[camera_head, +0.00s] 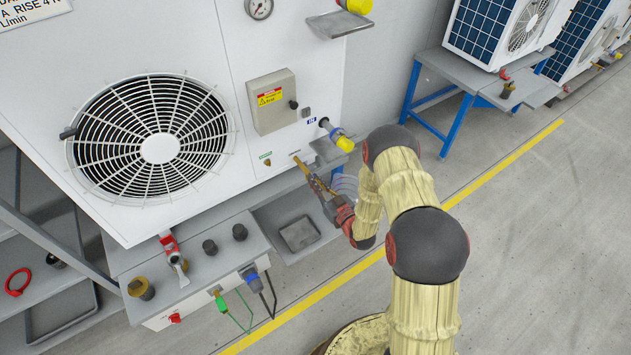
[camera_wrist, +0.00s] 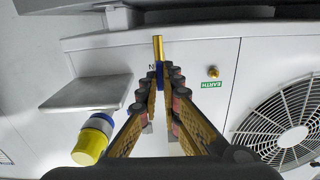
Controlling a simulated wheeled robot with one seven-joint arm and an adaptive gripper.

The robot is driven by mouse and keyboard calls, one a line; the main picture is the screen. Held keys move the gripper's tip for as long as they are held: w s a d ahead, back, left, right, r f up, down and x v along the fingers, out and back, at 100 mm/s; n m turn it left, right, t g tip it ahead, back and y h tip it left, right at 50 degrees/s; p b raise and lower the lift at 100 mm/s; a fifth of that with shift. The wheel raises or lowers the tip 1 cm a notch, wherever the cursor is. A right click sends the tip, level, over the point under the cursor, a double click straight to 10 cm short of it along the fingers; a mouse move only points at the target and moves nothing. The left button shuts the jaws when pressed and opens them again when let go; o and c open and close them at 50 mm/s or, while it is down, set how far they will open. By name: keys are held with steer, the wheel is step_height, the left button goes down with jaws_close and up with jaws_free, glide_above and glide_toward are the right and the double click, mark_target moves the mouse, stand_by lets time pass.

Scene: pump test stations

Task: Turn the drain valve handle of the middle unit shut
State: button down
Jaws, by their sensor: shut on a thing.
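The large white unit (camera_head: 215,60) fills the left of the head view, with a fan grille on its front. My gripper (camera_head: 306,172) reaches its lower right front panel. In the wrist view my gripper (camera_wrist: 162,82) is shut, with its fingertips around a small blue part that I take for the drain valve handle (camera_wrist: 160,71). A brass stem (camera_wrist: 158,47) extends straight beyond the fingertips, in line with them. The fingers hide most of the held part. In the head view the handle is too small to make out clearly.
A yellow-capped port (camera_head: 345,142) and a grey shelf (camera_wrist: 88,93) are close beside my gripper. A green EARTH label (camera_wrist: 211,85) is on the other side. A stand with a red-handled valve (camera_head: 170,243) is at lower left. Open floor lies right.

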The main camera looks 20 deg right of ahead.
steer(key=shift+m, duration=0.4)
steer(key=shift+w+d+f+m, duration=0.1)
steer(key=shift+m, duration=2.65)
steer(key=shift+s+d+f+m, duration=0.1)
steer(key=shift+m, duration=2.7)
steer(key=shift+w+d+f+m, duration=0.1)
steer(key=shift+m, duration=2.65)
steer(key=c, duration=2)
jaws_free()
